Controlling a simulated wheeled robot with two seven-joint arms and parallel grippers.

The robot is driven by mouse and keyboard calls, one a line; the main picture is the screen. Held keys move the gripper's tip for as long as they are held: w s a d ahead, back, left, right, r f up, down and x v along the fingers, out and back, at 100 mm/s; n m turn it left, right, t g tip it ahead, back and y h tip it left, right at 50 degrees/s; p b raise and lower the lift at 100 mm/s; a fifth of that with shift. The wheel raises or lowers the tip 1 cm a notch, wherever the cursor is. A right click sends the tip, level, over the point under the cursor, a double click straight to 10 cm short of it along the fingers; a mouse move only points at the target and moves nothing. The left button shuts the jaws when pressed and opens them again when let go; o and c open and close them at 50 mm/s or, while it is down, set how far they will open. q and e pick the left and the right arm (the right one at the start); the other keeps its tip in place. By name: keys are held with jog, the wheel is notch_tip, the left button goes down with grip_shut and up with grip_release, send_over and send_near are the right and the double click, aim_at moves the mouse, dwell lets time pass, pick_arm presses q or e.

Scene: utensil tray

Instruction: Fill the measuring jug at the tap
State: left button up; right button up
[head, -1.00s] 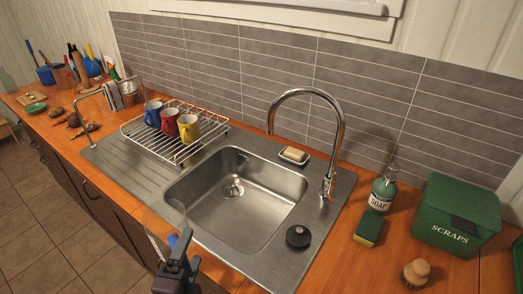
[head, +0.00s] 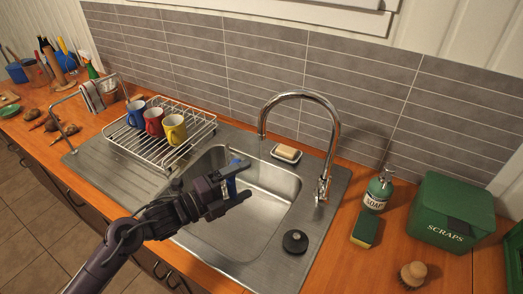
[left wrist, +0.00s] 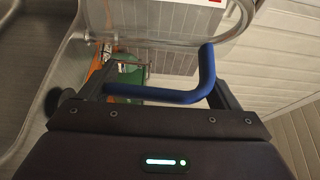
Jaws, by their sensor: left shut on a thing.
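The measuring jug has a blue handle, which shows in the left wrist view (left wrist: 160,95) between the fingers. A clear curved rim beyond it seems to be the jug's. In the head view my left gripper (head: 232,184) is over the sink basin (head: 268,205), shut on the blue handle. The jug's clear body is mostly hidden or hard to make out there. The chrome tap (head: 330,150) stands behind the basin's right side, its spout arching left. Its outlet is above and behind the gripper. I see no water running. My right gripper is not in view.
A dish rack (head: 160,150) with several mugs stands left of the basin. A soap dish (head: 286,153) lies behind the basin, and a black plug (head: 295,241) lies at its right front. A soap bottle (head: 378,190), sponge (head: 365,229) and green scraps bin (head: 452,212) stand on the right.

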pick_arm(q)
jog(key=shift+f, duration=0.35)
notch_tip(320, 180, down, 5)
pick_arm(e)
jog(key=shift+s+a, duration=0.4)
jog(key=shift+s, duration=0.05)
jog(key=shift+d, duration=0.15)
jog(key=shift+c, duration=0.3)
